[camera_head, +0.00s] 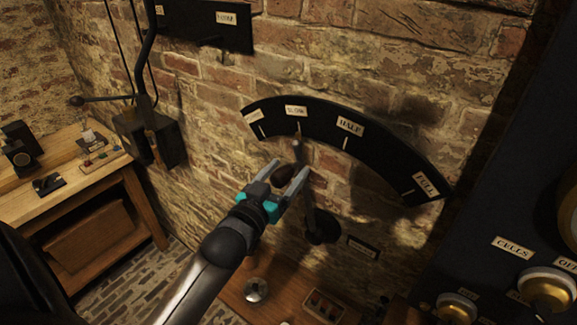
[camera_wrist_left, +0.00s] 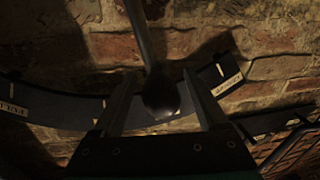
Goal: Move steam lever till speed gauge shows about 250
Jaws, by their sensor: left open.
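The steam lever (camera_head: 309,205) is a dark rod on a round pivot at the brick wall. Its top lies near the SLOW mark of a black curved scale (camera_head: 379,151) labelled SLOW, HALF and FULL; the leftmost label is too small to read. My left gripper (camera_head: 289,169) is open, its fingers on either side of the lever's dark knob (camera_head: 284,174). In the left wrist view the knob (camera_wrist_left: 160,95) sits between the two fingers, with a gap visible on each side. I cannot make out a speed gauge reading. My right gripper is not in view.
A dark panel (camera_head: 480,190) with a CULLS label and brass-rimmed fittings stands at the right. A wooden bench (camera_head: 75,190) is at the left, near a wall-mounted black box with a lever (camera_head: 150,135). A wooden surface (camera_head: 285,295) with a metal dish lies below.

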